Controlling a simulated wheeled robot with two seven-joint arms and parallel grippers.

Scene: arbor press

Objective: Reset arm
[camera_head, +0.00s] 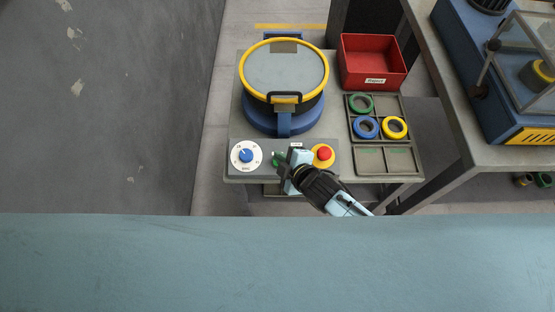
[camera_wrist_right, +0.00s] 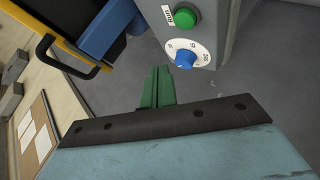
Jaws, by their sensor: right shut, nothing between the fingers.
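My right gripper (camera_head: 277,160) is over the front control panel (camera_head: 262,172) of the press stand, between the dial and the red button. In the right wrist view its green fingers (camera_wrist_right: 157,86) are shut together with nothing between them. They point toward the panel, and a gap shows between them and the white dial with its blue knob (camera_wrist_right: 185,59). A green button (camera_wrist_right: 186,17) with a label is beyond that dial. In the head view the dial (camera_head: 246,155) is at the panel's left, and the gripper largely covers the green button's area. My left gripper is not in view.
A round yellow-rimmed machine (camera_head: 284,70) with a black handle stands behind the panel. A red bin (camera_head: 373,60) and a sorting tray (camera_head: 388,146) holding green, blue and yellow rings are to the right. A red button (camera_head: 324,153) is right of the gripper. Floor at left is clear.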

